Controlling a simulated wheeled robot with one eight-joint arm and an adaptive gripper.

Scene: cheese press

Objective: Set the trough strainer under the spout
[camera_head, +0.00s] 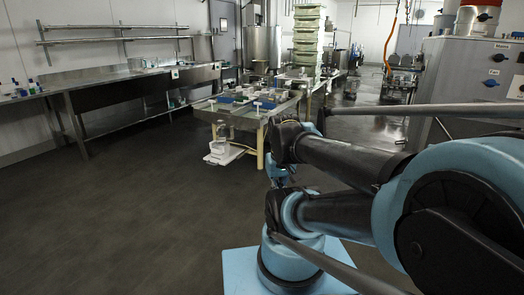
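I cannot make out the trough strainer or the spout with certainty. A metal table (238,117) in the middle, with light legs, bears several small items, blue and white, too small to name. A white object (222,151) with a clear upper part stands on the floor by the table's front left leg. My blue and black arm fills the right front and hides part of the table's right side. My gripper is not visible.
A long steel counter (115,79) with small bottles runs along the left wall under shelves (112,34). Stacked green crates (307,38) and a steel vat (263,46) stand behind the table. A grey control cabinet (470,75) is at right. The left front floor (110,220) is clear.

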